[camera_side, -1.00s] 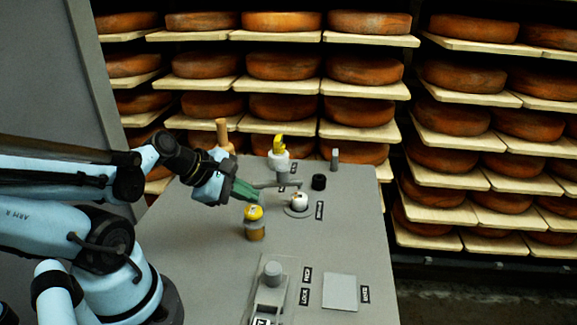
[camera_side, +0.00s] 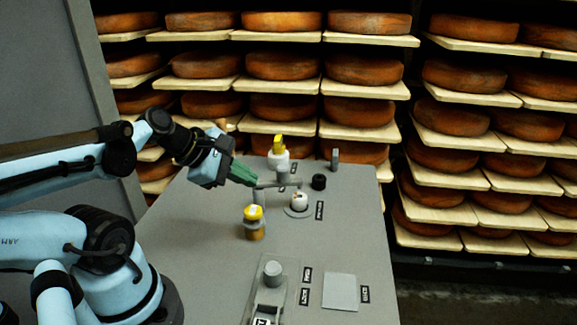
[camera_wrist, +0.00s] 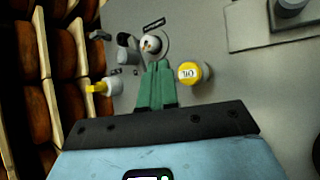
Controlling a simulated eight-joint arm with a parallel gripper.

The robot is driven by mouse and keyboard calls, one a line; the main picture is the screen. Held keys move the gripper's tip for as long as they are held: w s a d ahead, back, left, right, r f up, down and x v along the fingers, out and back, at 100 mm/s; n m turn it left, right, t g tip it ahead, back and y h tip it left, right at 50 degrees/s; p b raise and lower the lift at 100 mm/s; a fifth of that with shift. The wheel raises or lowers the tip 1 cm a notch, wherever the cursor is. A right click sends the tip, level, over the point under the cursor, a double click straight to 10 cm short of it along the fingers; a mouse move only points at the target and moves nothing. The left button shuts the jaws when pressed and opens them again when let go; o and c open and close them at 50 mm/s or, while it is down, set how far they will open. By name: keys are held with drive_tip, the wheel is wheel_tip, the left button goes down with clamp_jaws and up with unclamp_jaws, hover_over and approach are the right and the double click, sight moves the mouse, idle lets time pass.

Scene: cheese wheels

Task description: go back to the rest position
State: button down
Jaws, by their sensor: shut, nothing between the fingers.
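My gripper (camera_side: 252,181) has green fingers and is shut and empty. In the side view it hangs above the grey panel table, up and left of the yellow-capped jar (camera_side: 254,222), apart from it. In the wrist view my gripper (camera_wrist: 158,66) shows its two fingers together, pointing toward the white knob on a round base (camera_wrist: 152,45). The yellow cap (camera_wrist: 189,73) of the jar is just right of the fingers there. No rest position is marked in these frames.
A white post with a yellow handle (camera_side: 279,150) stands at the back of the table (camera_side: 345,225). A black knob (camera_side: 318,182), a grey lever (camera_side: 335,158) and a lock slide (camera_side: 272,275) are also there. Shelves of cheese wheels (camera_side: 283,66) stand behind. The air above the table is clear.

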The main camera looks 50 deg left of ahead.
drive_tip(key=m, duration=0.1)
drive_tip(key=d+m, duration=0.1)
drive_tip(key=m, duration=0.1)
drive_tip(key=shift+w+f+g, duration=0.15)
drive_tip(key=shift+g, duration=0.15)
drive_tip(key=d+m, duration=0.1)
drive_tip(key=m, duration=0.6)
drive_tip(key=w+d+m+y, duration=0.1)
drive_tip(key=d+m, duration=0.1)
drive_tip(key=m, duration=0.5)
drive_tip(key=w+d+m+g, duration=0.1)
drive_tip(key=d+m, duration=0.1)
drive_tip(key=m, duration=0.6)
drive_tip(key=shift+w+d, duration=0.1)
drive_tip(key=shift+d, duration=0.1)
